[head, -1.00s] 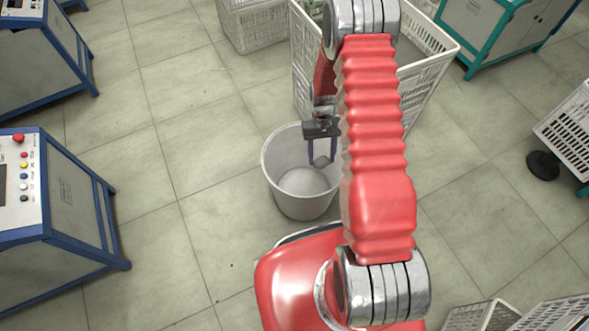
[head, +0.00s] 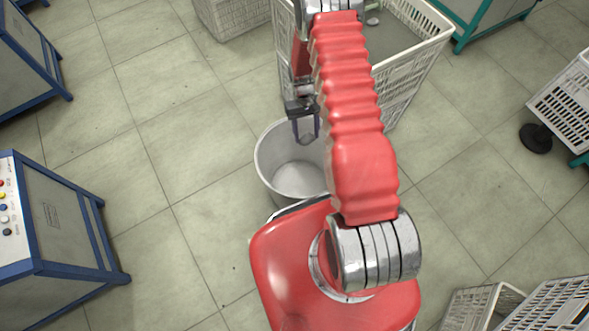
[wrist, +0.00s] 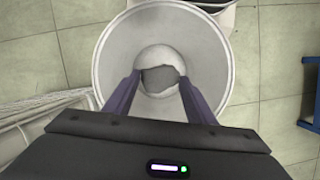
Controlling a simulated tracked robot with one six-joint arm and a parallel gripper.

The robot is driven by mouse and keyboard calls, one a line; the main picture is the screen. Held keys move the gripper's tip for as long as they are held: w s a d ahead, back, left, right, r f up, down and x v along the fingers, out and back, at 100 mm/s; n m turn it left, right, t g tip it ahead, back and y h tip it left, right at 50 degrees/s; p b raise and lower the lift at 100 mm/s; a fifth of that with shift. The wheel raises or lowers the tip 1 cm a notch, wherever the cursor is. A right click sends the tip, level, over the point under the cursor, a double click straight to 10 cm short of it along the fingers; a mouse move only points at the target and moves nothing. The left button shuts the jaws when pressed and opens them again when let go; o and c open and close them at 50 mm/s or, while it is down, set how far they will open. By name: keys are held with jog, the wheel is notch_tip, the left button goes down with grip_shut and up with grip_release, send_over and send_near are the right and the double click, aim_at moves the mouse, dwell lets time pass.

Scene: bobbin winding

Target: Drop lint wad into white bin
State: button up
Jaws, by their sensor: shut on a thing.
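The white bin (head: 265,165) stands on the floor in front of my base, open at the top; in the wrist view its pale wall (wrist: 112,50) surrounds the fingertips. My gripper (head: 304,138) hangs over the far part of the bin, pointing down. In the wrist view the gripper (wrist: 160,79) has its two dark purple fingers on either side of the grey lint wad (wrist: 160,80), shut on it. The bin's bottom shows behind the wad. In the head view the wad is hard to make out, and my arm covers the bin's right side.
A large white basket (head: 415,70) stands just behind the bin, close to my arm. Blue-framed machines (head: 65,225) stand at the left. White crates (head: 480,305) are at the lower right. The tiled floor (head: 200,150) left of the bin is clear.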

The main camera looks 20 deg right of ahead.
jog(key=shift+w+a, duration=0.1)
jog(key=shift+w, duration=0.15)
jog(key=shift+f, duration=0.15)
jog(key=shift+f, duration=2.9)
jog(key=o, duration=1.1)
jog(key=v, duration=1.3)
jog(key=shift+w+r, duration=0.1)
jog(key=shift+r, duration=0.25)
